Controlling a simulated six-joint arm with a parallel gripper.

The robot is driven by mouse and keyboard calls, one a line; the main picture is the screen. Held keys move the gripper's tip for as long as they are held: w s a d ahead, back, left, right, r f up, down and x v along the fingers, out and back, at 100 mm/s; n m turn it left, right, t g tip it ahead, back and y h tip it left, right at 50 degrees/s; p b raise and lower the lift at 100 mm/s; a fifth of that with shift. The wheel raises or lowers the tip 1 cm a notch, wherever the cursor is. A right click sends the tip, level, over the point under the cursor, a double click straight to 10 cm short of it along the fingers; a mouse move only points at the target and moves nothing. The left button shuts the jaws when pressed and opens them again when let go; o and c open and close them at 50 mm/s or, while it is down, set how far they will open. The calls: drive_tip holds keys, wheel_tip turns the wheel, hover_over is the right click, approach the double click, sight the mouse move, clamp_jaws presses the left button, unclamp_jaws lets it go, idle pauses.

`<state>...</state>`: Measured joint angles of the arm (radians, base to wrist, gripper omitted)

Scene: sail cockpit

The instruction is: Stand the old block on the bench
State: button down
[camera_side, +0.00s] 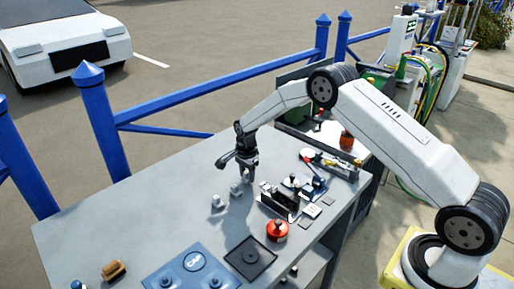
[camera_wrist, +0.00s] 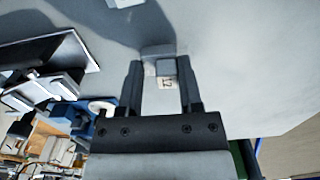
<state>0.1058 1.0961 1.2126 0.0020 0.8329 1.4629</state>
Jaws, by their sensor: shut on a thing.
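My gripper (camera_side: 248,166) is above the grey bench (camera_side: 165,190), near its middle and toward the far side. In the wrist view my gripper (camera_wrist: 160,85) has its two dark fingers either side of a small pale grey block (camera_wrist: 166,68) with dark marks on its face. The block is gripped between the fingers; whether its base touches the bench cannot be told. In the side view it is small and partly hidden by the fingers. Two small silvery pieces, one at the left (camera_side: 217,202) and one nearer the gripper (camera_side: 236,190), stand on the bench.
A blue mat (camera_side: 165,278) and a wooden brush (camera_side: 113,270) lie at the front. The bench's left part is clear.

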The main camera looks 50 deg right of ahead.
sight(247, 173)
drive_tip(key=shift+f, duration=0.25)
drive_tip(key=shift+f, duration=0.15)
drive_tip(key=shift+c, duration=1.3)
unclamp_jaws()
wheel_tip(247, 173, up, 12)
drive_tip(key=shift+s+r, duration=0.1)
drive_tip(key=shift+r, duration=0.1)
